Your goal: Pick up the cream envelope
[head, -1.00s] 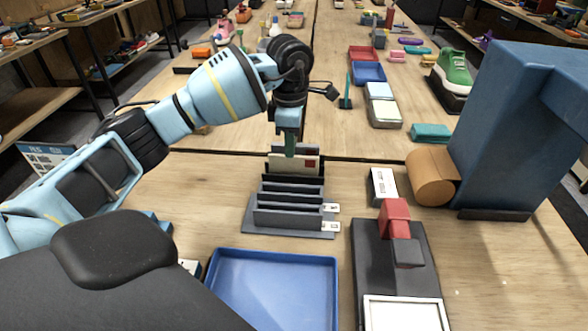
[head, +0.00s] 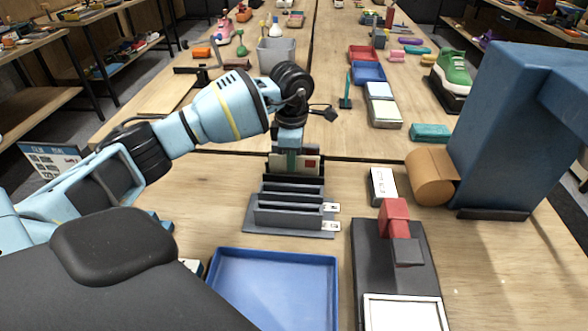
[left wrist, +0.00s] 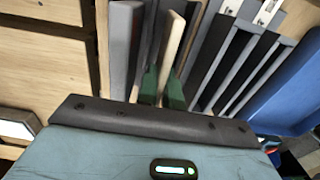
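The cream envelope (head: 306,168) stands upright in the rear slot of the grey slotted rack (head: 289,218). A red mark shows at its upper right in the head view. My left gripper (head: 289,161) points down over the envelope's top edge. In the left wrist view, the envelope (left wrist: 173,42) runs edge-on between the green fingertips of my left gripper (left wrist: 161,88). One finger is on each side, very close to it; whether both press on it is unclear. The envelope's lower part is hidden in the rack. My right gripper is not in view.
A blue tray (head: 273,301) lies in front of the rack. To the right are a black stand with a red block (head: 394,219), a small white box (head: 382,184), a brown roll (head: 432,177) and a large blue machine (head: 505,125). A grey bin (head: 276,53) stands behind my left arm.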

